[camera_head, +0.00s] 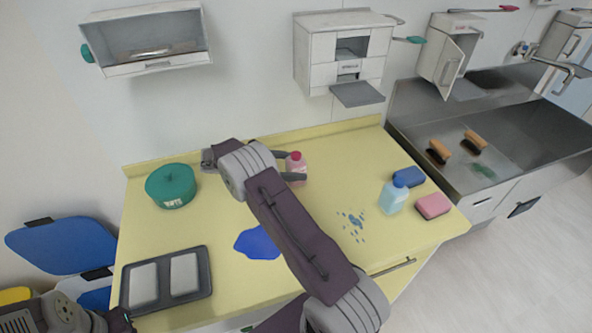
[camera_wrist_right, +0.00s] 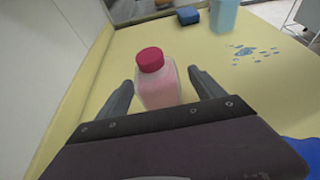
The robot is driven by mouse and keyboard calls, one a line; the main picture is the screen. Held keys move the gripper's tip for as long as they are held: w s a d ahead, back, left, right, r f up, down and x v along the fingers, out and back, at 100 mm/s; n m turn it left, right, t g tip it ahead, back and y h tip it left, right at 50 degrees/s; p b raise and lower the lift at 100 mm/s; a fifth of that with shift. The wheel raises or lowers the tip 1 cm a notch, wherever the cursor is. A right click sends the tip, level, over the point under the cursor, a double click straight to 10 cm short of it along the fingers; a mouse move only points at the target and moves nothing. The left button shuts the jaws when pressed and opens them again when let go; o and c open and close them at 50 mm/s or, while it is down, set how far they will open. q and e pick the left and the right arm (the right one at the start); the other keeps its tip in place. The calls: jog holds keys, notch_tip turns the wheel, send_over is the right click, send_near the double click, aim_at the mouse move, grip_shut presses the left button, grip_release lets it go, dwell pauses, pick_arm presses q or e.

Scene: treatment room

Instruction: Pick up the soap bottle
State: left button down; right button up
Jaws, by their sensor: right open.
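A clear bottle with pink contents and a red cap (camera_head: 297,163) stands upright near the back of the yellow counter. It also shows in the right wrist view (camera_wrist_right: 158,88). My right gripper (camera_head: 300,167) is open, with one finger on each side of this bottle; gaps show on both sides in the wrist view. I cannot tell from looks alone which is the soap bottle. My left gripper (camera_head: 120,320) is partly visible at the bottom left edge, its jaws unclear.
A green round pot (camera_head: 171,186) and a dark tray (camera_head: 208,268) with two white blocks are on the left. A blue spill (camera_head: 258,243) and blue spots (camera_head: 352,226) mark the counter. Blue (camera_head: 408,177) and pink (camera_head: 433,206) sponges lie right, near the sink (camera_head: 500,135).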

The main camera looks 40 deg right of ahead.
aim_at(304, 163)
jog(key=x, duration=0.4)
jog(key=shift+d+f, duration=0.1)
jog(key=shift+d, duration=0.2)
jog(key=shift+a, duration=0.15)
jog(key=shift+c, duration=0.9)
grip_shut()
jog(key=shift+w+r, duration=0.1)
jog(key=shift+r, duration=0.55)
notch_tip(304, 163, up, 3)
jog(key=shift+r, duration=0.2)
jog(key=s+d+r, duration=0.1)
jog(key=s+r, duration=0.5)
jog(key=s, duration=0.5)
jog(key=shift+s+d+r, duration=0.25)
jog(key=shift+s, duration=0.1)
